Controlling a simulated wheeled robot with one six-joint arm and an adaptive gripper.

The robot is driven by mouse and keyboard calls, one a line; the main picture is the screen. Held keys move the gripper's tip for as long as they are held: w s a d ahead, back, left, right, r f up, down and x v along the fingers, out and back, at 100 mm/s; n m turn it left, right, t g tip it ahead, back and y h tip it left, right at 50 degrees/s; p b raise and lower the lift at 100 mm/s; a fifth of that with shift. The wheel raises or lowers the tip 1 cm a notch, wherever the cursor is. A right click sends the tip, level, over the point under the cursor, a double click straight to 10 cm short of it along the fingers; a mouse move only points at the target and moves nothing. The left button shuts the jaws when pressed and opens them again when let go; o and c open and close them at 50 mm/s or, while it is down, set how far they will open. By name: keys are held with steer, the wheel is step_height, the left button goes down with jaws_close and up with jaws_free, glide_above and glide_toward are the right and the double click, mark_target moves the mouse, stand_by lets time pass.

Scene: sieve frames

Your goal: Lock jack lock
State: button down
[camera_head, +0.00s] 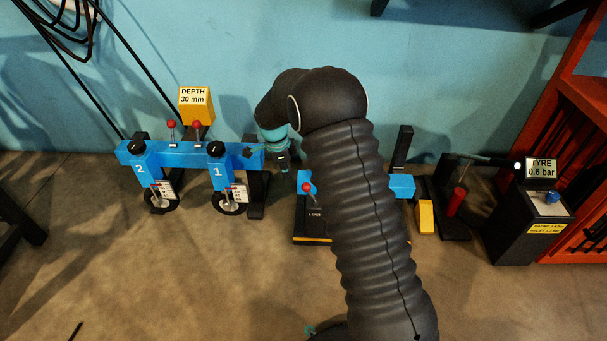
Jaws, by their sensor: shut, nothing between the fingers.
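The jack lock appears to be the red-knobbed lever (307,188) on a blue and black unit with a yellow front edge (312,240). A label on it partly reads "LOCK". My arm covers the middle of this unit, so much of it is hidden. The lever stands roughly upright with a slight tilt. My gripper (284,168) is small in the view, pointing down to the left of the lever and a little behind it. It looks shut and empty, apart from the lever.
Left is a blue beam (185,155) with two red-knobbed levers, black knobs, wheels marked 1 and 2, and a yellow "DEPTH 30 mm" sign (194,97). Right are a red cylinder (456,201), a "TYRE 0.6 bar" box (525,225) and a red rack (585,150).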

steer(key=shift+w+a+r+p, duration=0.1)
steer(key=shift+w+r+p, duration=0.1)
steer(key=shift+r, duration=0.3)
steer(key=shift+w+r+p, duration=0.1)
steer(key=shift+r+p, duration=0.05)
steer(key=shift+r, duration=0.35)
